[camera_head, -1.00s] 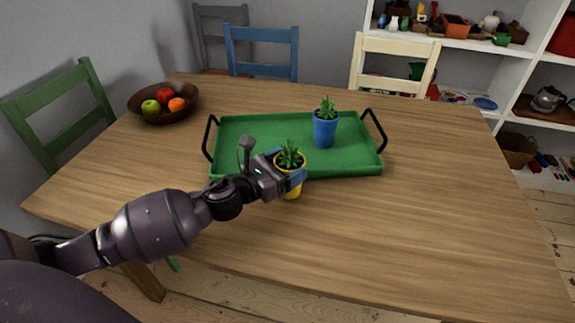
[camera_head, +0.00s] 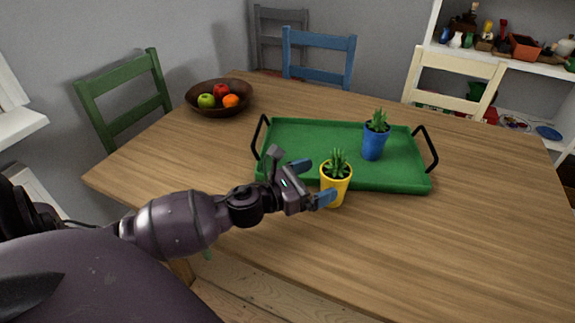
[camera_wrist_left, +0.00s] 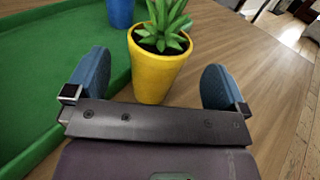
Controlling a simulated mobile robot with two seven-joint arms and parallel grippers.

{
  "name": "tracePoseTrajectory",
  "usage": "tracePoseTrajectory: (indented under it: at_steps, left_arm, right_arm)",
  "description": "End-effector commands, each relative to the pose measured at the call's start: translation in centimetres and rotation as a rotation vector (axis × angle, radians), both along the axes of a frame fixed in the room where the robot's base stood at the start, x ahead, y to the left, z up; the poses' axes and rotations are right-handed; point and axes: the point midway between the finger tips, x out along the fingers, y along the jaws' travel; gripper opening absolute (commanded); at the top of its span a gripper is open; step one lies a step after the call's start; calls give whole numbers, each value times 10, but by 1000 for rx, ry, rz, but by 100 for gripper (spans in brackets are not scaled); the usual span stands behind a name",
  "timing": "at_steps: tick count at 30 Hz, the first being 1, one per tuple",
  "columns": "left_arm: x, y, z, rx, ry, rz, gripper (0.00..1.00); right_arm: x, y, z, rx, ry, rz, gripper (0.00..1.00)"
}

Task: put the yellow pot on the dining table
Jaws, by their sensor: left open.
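The yellow pot (camera_head: 335,186) with a spiky green plant stands upright on the wooden dining table (camera_head: 460,245), just in front of the green tray's near edge. It also shows in the left wrist view (camera_wrist_left: 155,75), between and ahead of the two blue fingers. My left gripper (camera_head: 312,182) is open beside the pot on its left, with a gap to the pot on both sides in the wrist view. My right gripper is not in view.
The green tray (camera_head: 300,140) with black handles holds a blue pot (camera_head: 374,143). A brown fruit bowl (camera_head: 220,105) stands at the back left. Chairs surround the table, and a white shelf (camera_head: 510,62) is behind. The table's right side is clear.

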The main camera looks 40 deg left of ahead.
Motion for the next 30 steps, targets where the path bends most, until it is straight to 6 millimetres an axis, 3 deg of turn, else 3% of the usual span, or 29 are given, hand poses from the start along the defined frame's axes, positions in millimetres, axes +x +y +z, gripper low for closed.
tracePoseTrajectory:
  at_steps: [9, 15, 30]
  left_arm:
    - [-43, 18, 0, 0, 2, 3, 100]
    - [-60, 25, 0, -1, 2, 2, 100]
    - [-66, 28, 0, 0, 1, 1, 100]
  right_arm:
    - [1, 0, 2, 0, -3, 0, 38]
    - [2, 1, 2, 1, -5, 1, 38]
    - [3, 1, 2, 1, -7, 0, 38]
